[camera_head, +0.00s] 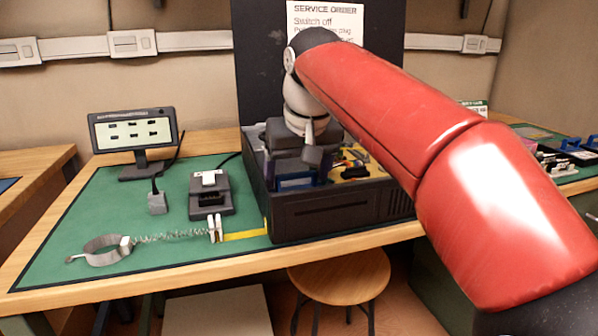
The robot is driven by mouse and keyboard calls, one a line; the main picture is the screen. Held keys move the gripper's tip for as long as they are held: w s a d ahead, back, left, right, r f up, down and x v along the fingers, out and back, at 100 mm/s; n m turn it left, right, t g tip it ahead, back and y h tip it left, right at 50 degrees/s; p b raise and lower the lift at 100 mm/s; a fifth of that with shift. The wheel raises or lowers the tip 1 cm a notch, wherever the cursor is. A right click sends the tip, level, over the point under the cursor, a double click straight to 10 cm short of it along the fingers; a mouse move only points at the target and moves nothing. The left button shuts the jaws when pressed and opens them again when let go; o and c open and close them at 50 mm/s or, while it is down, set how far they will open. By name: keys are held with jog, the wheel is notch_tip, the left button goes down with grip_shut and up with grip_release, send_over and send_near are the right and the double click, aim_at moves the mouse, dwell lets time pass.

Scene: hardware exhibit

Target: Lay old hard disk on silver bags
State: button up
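My gripper (312,155) is low over the open dark computer case (338,212), at its back left part. My red arm comes in from the right and hides part of the case. I cannot tell whether the gripper's fingers are open or shut, or whether they touch anything. Dark box-shaped parts (283,133) show in the case beside the gripper. I cannot tell whether one is the old hard disk. I cannot make out any silver bags in this view.
A wrist strap (103,251) with a coiled cord lies on the green mat (62,245). A black dock (211,196), a small grey block (157,202) and a small display (133,132) stand left of the case. A stool (340,276) stands in front.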

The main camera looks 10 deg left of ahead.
jog(key=shift+o, duration=1)
jog(key=shift+r, duration=0.1)
